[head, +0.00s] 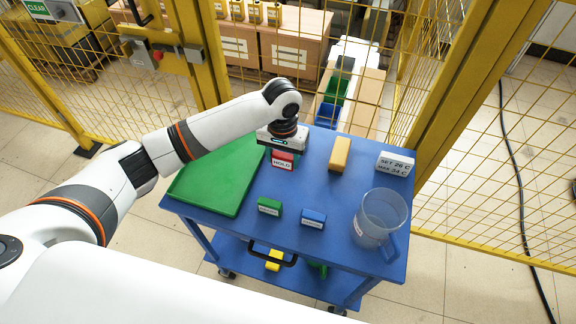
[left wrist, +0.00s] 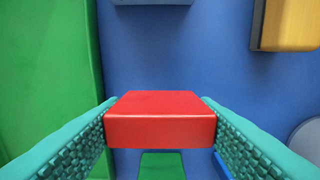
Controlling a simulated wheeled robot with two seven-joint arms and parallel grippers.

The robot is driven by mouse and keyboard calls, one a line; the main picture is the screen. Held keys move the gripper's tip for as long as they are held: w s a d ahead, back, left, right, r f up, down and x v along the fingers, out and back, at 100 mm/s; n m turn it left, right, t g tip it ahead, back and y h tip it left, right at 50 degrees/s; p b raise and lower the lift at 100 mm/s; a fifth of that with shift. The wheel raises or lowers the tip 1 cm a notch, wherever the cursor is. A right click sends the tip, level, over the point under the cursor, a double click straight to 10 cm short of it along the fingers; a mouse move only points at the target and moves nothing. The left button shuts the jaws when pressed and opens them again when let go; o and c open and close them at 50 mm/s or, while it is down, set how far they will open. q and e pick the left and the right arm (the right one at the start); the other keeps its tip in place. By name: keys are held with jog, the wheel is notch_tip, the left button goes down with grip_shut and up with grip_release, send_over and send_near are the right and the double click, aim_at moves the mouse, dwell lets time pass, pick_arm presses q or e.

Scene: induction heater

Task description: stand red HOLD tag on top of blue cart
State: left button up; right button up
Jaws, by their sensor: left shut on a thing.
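The red HOLD tag (head: 283,161) is at the back of the blue cart (head: 300,237), just right of the green tray. My left gripper (head: 284,150) points down over it and is shut on it. In the left wrist view the red tag (left wrist: 160,118) sits between the two teal fingers, which touch its sides. The tag looks upright, with its white HOLD label facing the front. Whether its bottom touches the cart top I cannot tell. My right gripper is not in view.
The middle of the cart top is clear. A yellow mesh fence (head: 480,150) stands behind.

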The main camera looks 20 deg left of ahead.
aim_at(284, 168)
pick_arm(q)
jog(key=shift+d+f, duration=0.15)
jog(key=shift+f, duration=0.5)
notch_tip(284, 168, down, 3)
jog(key=shift+f, duration=0.15)
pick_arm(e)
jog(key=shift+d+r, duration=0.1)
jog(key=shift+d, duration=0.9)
pick_arm(q)
jog(key=shift+f, duration=0.1)
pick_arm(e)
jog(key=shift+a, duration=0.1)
pick_arm(q)
jog(key=o, duration=1)
notch_tip(284, 168, up, 12)
jog(key=shift+f+b, duration=0.2)
jog(key=shift+b, duration=0.1)
jog(key=shift+r, duration=0.4)
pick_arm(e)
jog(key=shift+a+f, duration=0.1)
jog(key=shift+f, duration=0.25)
